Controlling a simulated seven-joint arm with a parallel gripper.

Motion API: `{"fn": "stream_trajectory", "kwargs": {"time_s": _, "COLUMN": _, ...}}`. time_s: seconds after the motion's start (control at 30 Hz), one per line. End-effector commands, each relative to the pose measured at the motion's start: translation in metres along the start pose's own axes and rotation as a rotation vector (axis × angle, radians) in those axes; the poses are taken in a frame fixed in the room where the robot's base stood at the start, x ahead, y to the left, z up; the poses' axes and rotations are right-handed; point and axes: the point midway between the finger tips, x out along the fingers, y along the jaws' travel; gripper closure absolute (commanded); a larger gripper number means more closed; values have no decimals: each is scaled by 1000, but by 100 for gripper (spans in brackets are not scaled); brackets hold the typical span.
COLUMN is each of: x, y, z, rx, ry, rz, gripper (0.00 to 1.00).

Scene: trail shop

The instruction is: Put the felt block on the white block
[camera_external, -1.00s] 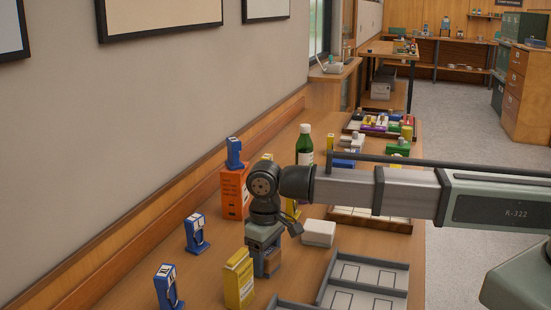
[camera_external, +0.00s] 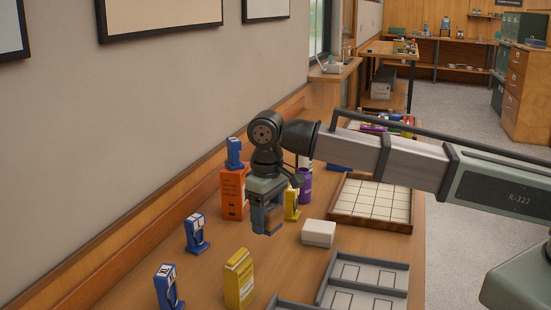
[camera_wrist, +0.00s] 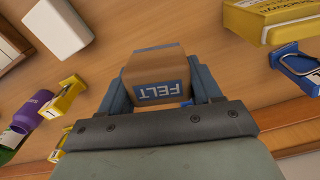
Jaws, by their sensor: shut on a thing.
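The felt block is a brown block with a blue label reading FELT (camera_wrist: 155,78); it also shows in the external view (camera_external: 274,220). My gripper (camera_external: 267,228) is shut on it, with one finger on each side, and holds it above the table. The white block (camera_external: 318,232) lies on the table to the right of my gripper in the external view, apart from it. In the wrist view the white block (camera_wrist: 58,27) is at the upper left, with its top bare.
A yellow box (camera_external: 239,278) and blue clips (camera_external: 196,233) stand on the table at left and front. An orange box (camera_external: 234,194), a purple container (camera_external: 305,185) and a yellow item (camera_external: 292,205) stand behind my gripper. Divided trays (camera_external: 370,273) lie at the right.

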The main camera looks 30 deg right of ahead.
Motion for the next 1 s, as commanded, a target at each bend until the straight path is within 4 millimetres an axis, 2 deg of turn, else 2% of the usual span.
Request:
{"fn": "stream_trajectory", "kwargs": {"time_s": 0.13, "x": -13, "y": 41, "z": -12, "rx": 61, "ry": 2, "rz": -1, "gripper": 67}}
{"fn": "stream_trajectory", "kwargs": {"time_s": 0.27, "x": -25, "y": 79, "z": -11, "rx": 113, "ry": 2, "rz": 0, "gripper": 67}}
{"fn": "stream_trajectory", "kwargs": {"time_s": 0.43, "x": -38, "y": 120, "z": -2, "rx": 166, "ry": 2, "rz": -1, "gripper": 67}}
{"fn": "stream_trajectory", "kwargs": {"time_s": 0.57, "x": -46, "y": 147, "z": 16, "rx": 158, "ry": 2, "rz": -1, "gripper": 67}}
{"fn": "stream_trajectory", "kwargs": {"time_s": 0.6, "x": -48, "y": 152, "z": 26, "rx": 127, "ry": 2, "rz": -1, "gripper": 67}}
{"fn": "stream_trajectory", "kwargs": {"time_s": 0.73, "x": -48, "y": 152, "z": 42, "rx": 10, "ry": 1, "rz": 0, "gripper": 67}}
{"fn": "stream_trajectory", "kwargs": {"time_s": 1.0, "x": -47, "y": 153, "z": 48, "rx": -186, "ry": 1, "rz": 0, "gripper": 67}}
